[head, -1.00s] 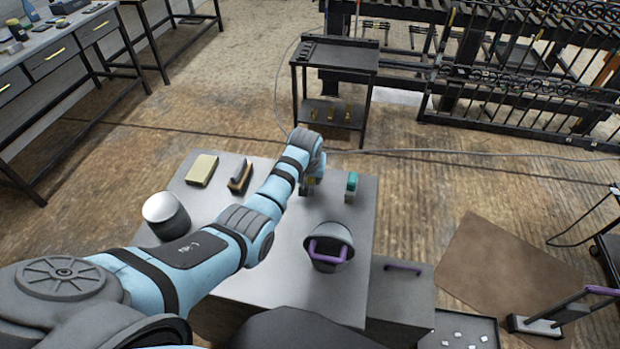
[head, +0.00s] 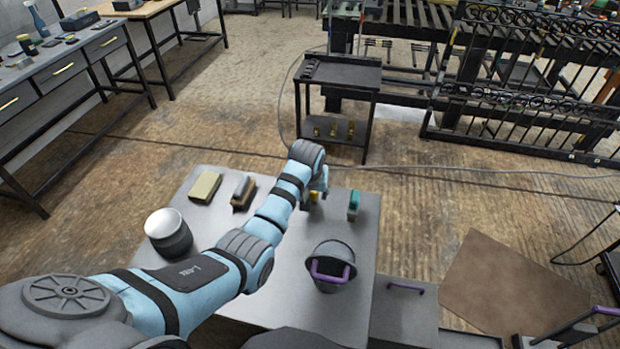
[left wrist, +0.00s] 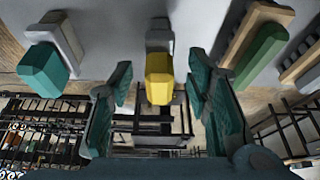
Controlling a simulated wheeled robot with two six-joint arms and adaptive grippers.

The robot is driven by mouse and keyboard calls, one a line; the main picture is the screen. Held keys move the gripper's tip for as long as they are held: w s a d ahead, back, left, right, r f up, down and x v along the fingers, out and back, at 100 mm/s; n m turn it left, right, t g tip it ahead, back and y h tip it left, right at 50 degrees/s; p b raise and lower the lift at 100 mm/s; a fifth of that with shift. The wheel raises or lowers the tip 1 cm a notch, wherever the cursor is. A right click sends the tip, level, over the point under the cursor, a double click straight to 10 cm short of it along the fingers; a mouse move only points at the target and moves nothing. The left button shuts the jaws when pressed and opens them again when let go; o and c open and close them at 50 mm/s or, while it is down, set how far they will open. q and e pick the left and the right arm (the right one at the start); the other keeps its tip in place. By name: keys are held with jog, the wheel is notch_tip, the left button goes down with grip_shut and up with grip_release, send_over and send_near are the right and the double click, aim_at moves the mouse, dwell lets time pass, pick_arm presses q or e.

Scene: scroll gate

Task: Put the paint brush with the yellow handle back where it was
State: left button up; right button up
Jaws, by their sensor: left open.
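The brush with the yellow handle (head: 314,197) stands on the grey table (head: 345,230), partly hidden by my left arm in the head view. In the left wrist view its yellow handle (left wrist: 159,78) shows between the two teal fingers of my left gripper (left wrist: 160,88). The fingers are spread, with a gap on each side of the handle. In the head view the left gripper (head: 321,188) is mostly hidden behind its wrist. A teal-handled brush (head: 353,204) stands to the right of the yellow one. My right gripper is not in view.
A white-topped container (head: 168,232) and a dark bucket with a purple handle (head: 333,262) stand nearer. A dark cart (head: 340,75) stands beyond the table.

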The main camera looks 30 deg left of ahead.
pick_arm(q)
jog(key=p+v, duration=0.1)
jog(key=v, duration=1)
jog(key=shift+r, duration=0.25)
jog(key=shift+a, duration=0.15)
